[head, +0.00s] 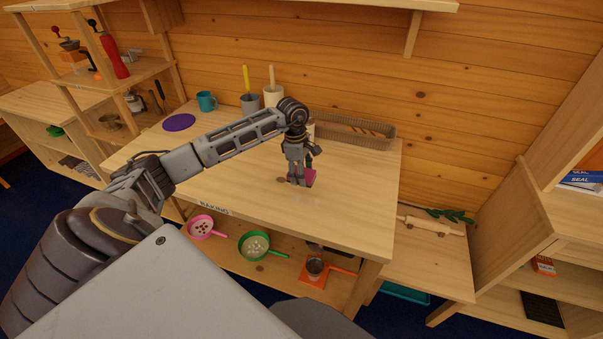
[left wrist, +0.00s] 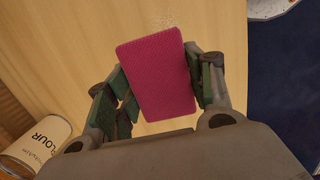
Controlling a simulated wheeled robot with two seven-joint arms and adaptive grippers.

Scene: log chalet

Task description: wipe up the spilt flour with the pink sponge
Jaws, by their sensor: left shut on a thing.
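My left gripper (head: 299,180) is shut on the pink sponge (head: 309,178), low over the baking table (head: 235,183). In the left wrist view the sponge (left wrist: 157,73) sits between both fingers (left wrist: 157,84), its broad face toward the camera. I cannot tell whether it touches the tabletop. The spilt flour shows only as a faint pale speckled patch (left wrist: 165,17) beyond the sponge in the left wrist view; the sponge and gripper may hide more. My right gripper is not in view.
A flour canister (left wrist: 38,145) stands beside the gripper. A long basket (head: 352,130), grey pot (head: 250,104), teal mug (head: 207,101) and purple disc (head: 179,122) line the table's back. Pans, including a green one (head: 255,245), sit on the shelf below. The table's front left is clear.

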